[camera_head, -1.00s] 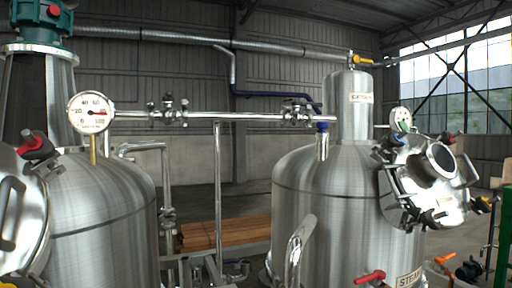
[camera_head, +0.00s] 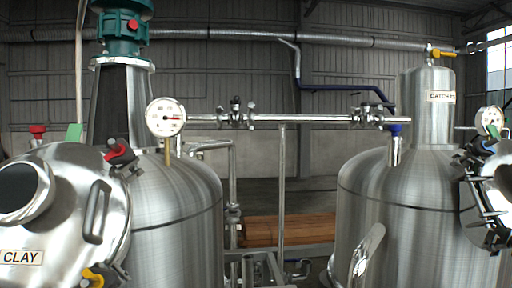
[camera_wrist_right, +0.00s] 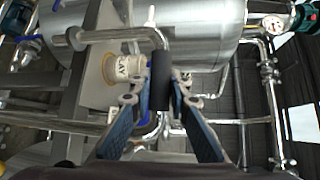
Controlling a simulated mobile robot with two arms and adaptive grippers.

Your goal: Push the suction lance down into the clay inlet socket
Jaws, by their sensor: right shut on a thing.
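My right gripper (camera_wrist_right: 165,105) shows only in the right wrist view, with its two blue-grey fingers shut on a black cylindrical grip (camera_wrist_right: 161,88). The grip appears to belong to the suction lance, a bent steel pipe (camera_wrist_right: 112,36) running to the left above it; its far end I cannot make out. In the head view the left tank's round hatch carries a CLAY label (camera_head: 21,257). I cannot pick out the clay inlet socket in either view. My left gripper is not in view.
A steel tank (camera_head: 170,215) with a gauge (camera_head: 165,117) stands at left. A second tank (camera_head: 385,205) stands at right. A horizontal pipe (camera_head: 300,119) joins them. In the wrist view a labelled beige part (camera_wrist_right: 124,68) lies close left of the fingers.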

